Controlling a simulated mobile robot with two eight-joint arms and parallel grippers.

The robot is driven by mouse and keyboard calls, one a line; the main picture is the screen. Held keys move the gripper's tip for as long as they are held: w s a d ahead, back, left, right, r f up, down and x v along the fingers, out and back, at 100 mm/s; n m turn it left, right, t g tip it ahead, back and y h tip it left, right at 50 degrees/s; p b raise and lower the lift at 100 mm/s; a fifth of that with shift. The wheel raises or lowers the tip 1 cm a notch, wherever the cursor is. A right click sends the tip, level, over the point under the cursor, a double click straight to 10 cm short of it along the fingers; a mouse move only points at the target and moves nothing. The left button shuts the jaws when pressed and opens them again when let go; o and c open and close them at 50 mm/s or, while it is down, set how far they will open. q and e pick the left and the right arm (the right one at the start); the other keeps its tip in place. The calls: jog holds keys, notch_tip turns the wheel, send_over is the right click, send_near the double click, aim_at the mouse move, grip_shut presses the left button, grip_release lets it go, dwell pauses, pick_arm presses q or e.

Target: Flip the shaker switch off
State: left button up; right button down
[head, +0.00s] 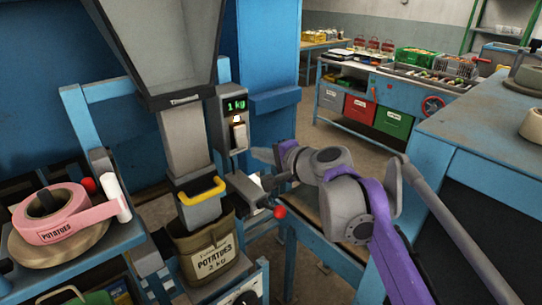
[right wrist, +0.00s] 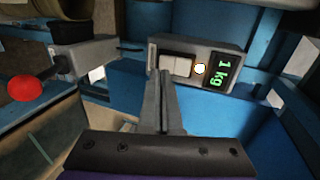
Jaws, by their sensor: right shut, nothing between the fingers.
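The grey control box (head: 231,120) stands beside the hopper chute. It has a green "1 kg" display (head: 235,105), a lit lamp (head: 237,119) and a pale rocker switch (head: 239,136). The right wrist view also shows the switch (right wrist: 176,64), lit lamp (right wrist: 199,69) and display (right wrist: 216,73). My right gripper (head: 256,154) is just right of and below the switch in the head view, shut and empty. In the right wrist view its closed fingertips (right wrist: 165,75) overlap the switch's lower edge; I cannot tell whether they touch it. My left gripper is not in view.
A red knob (head: 280,212) sticks out close below my right gripper. A blue bench (head: 480,130) is at right.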

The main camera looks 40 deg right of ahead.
aim_at(241, 136)
jog(key=x, duration=0.6)
jog(key=shift+w, duration=0.35)
jog(key=shift+f, duration=0.15)
jog(key=shift+w+f, duration=0.1)
jog(key=shift+w, duration=0.1)
jog(key=shift+w+f, duration=0.15)
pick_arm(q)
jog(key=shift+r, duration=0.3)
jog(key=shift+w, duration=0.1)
